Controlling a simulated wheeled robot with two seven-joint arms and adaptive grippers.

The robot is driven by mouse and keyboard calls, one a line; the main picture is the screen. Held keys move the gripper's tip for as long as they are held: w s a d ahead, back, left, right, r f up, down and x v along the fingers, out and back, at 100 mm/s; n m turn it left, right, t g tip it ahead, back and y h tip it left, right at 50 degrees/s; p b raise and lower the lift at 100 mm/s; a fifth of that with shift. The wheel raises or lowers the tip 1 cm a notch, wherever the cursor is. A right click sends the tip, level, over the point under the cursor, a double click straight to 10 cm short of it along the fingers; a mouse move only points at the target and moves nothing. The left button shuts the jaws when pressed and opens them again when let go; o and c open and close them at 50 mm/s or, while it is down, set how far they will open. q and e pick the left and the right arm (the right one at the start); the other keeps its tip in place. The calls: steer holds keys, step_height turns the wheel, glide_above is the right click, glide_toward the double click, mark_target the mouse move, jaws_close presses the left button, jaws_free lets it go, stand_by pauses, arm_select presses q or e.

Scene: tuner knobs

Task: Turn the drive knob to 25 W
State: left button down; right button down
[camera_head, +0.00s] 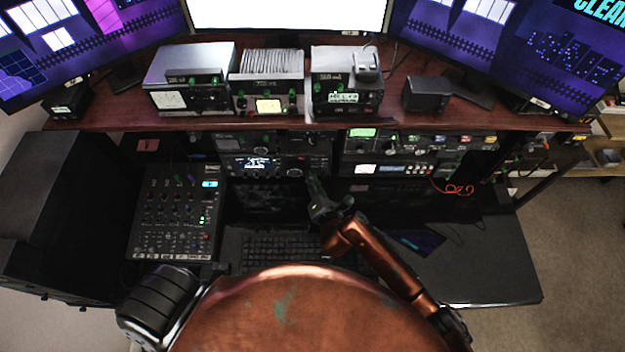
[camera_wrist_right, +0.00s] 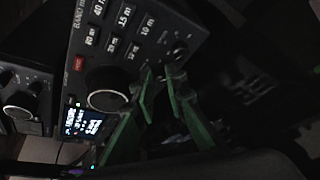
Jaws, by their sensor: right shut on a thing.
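The black transceiver (camera_head: 275,160) with a small lit display sits on the shelf under the desk's upper deck. In the right wrist view its front panel (camera_wrist_right: 130,50) shows tilted, with band buttons, a red button, a large dial (camera_wrist_right: 107,92) and a lit screen (camera_wrist_right: 84,120). My right gripper (camera_head: 313,178) reaches the panel's lower right. Its green fingers (camera_wrist_right: 160,82) are closed around a small knob at the panel's edge. The fingers and shadow mostly hide that knob, and I cannot read its label or setting. Another small knob (camera_wrist_right: 180,54) is just beyond. My left gripper is not in view.
A mixer (camera_head: 178,215) stands left on the desk, and a keyboard (camera_head: 280,248) lies below my right gripper. More radios (camera_head: 400,150) sit right of it on the shelf. The upper deck (camera_head: 300,116) overhangs the transceiver. The desk's right end (camera_head: 480,270) is clear.

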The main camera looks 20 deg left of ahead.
steer(key=shift+r+p, duration=0.1)
steer(key=shift+p, duration=0.4)
steer(key=n+h+p, duration=0.1)
steer(key=p, duration=0.2)
steer(key=n+h+p, duration=0.1)
steer(key=p, duration=0.2)
steer(key=shift+s+a+r+n, duration=0.15)
steer(key=shift+a+r+n, duration=0.1)
steer(key=shift+n, duration=0.15)
steer(key=shift+f+n+t+h+p, duration=0.25)
steer(key=shift+n+h+p, duration=0.25)
steer(key=shift+n+p, duration=0.5)
steer(key=shift+p, duration=0.4)
steer(key=c, duration=1.9)
jaws_free()
steer(key=shift+c, duration=0.2)
